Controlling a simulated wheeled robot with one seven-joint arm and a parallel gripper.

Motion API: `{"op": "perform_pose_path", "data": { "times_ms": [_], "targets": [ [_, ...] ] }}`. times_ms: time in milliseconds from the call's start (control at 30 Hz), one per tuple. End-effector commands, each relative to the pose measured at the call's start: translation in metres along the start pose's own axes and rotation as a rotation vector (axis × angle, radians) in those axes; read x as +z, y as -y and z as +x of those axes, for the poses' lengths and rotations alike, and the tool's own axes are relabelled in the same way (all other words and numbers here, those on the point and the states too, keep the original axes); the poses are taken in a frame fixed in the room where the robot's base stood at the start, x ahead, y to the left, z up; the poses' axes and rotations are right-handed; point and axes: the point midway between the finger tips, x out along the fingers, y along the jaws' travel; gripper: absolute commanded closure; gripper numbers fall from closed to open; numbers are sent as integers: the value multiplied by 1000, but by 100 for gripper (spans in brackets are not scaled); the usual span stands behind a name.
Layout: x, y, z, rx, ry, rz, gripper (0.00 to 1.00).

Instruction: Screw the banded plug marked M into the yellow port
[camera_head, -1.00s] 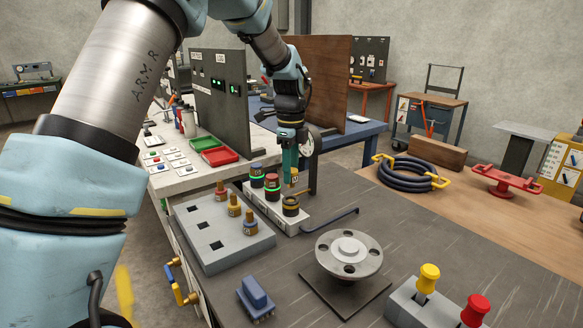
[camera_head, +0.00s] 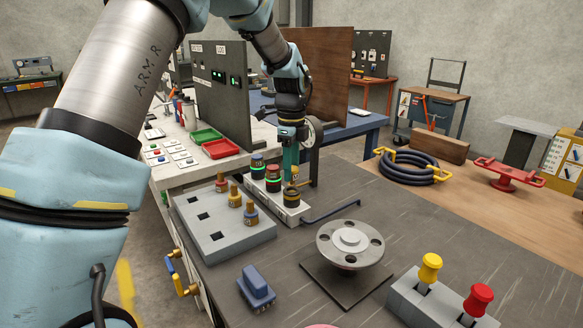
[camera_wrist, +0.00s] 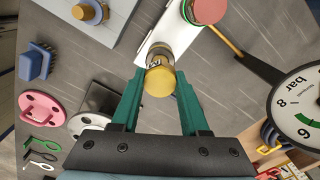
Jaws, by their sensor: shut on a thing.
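My gripper (camera_head: 291,178) points down over the end of the white port block (camera_head: 298,211). In the wrist view its green fingers (camera_wrist: 160,84) are shut on a brass plug (camera_wrist: 160,82). A pale mark shows on the plug's side, too small to read. The yellow port (camera_head: 291,198), dark with a yellow ring, is directly under the plug. The plug looks upright and at the port's mouth; I cannot tell how deep it sits. The red port (camera_head: 273,183) and blue port (camera_head: 257,169) beside it have green glowing rings.
A grey block (camera_head: 210,235) with square holes holds red (camera_head: 221,183), yellow (camera_head: 234,196) and blue (camera_head: 250,214) banded plugs. A dark blue bent rod (camera_head: 330,211) lies right of the ports. A flanged spool (camera_head: 350,243) and a blue connector (camera_head: 255,288) stand in front.

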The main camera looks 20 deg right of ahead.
Motion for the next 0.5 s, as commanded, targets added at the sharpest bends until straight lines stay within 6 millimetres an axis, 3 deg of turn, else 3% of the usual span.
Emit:
{"op": "perform_pose_path", "data": {
  "times_ms": [500],
  "targets": [
    [0, 0, 8, 0, 0, 0, 100]
  ]
}}
